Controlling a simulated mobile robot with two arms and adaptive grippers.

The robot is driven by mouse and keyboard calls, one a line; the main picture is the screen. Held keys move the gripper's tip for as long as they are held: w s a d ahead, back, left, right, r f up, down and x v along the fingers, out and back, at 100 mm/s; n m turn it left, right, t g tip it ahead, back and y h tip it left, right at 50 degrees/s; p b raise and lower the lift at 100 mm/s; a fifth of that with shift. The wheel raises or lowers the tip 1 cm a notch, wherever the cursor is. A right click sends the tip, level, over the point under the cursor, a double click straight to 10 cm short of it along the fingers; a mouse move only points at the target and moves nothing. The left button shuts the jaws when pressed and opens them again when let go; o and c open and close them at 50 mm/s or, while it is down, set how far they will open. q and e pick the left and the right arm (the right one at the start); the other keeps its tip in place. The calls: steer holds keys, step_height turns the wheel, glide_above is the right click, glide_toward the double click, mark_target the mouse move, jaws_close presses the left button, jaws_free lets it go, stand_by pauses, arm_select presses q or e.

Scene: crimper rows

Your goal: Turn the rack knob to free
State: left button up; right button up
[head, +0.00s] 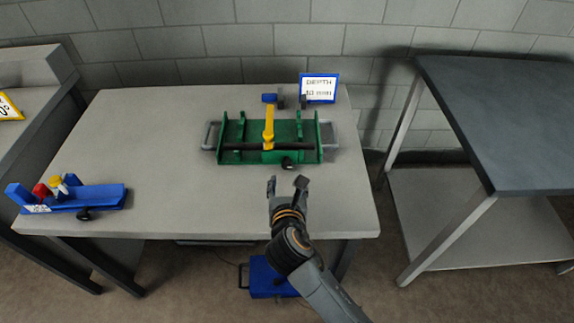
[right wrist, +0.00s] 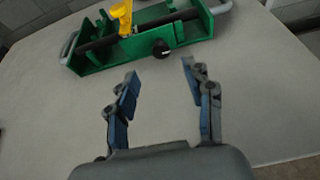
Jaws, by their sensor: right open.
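A green fixture (head: 310,150) with a black bar and a yellow lever (head: 268,128) stands on the table. A black knob (head: 286,162) sits on its front side. The knob also shows in the right wrist view (right wrist: 160,48), in front of the green wall. A blue rack (head: 105,194) holding red and yellow pieces lies at the table's left, with a dark knob (head: 84,214) at its front. My right gripper (head: 287,183) is open and empty, in front of the green fixture and apart from its knob. Its two fingers show in the right wrist view (right wrist: 158,72). My left gripper is out of view.
A blue-framed sign (head: 319,87) stands behind the green fixture at the right. The light table (head: 165,130) is clear between the fixture and the blue rack. A dark shelf (head: 500,100) stands to the right. A blue box (head: 268,278) is on the floor.

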mark_target(287, 165)
steer(key=x, duration=0.4)
steer(key=shift+w+f, duration=0.15)
steer(key=b+x, duration=0.1)
steer(key=x, duration=0.2)
steer(key=shift+w+f, duration=0.2)
steer(key=shift+w, duration=0.15)
steer(key=shift+w+f, duration=0.2)
steer(key=shift+w, duration=0.35)
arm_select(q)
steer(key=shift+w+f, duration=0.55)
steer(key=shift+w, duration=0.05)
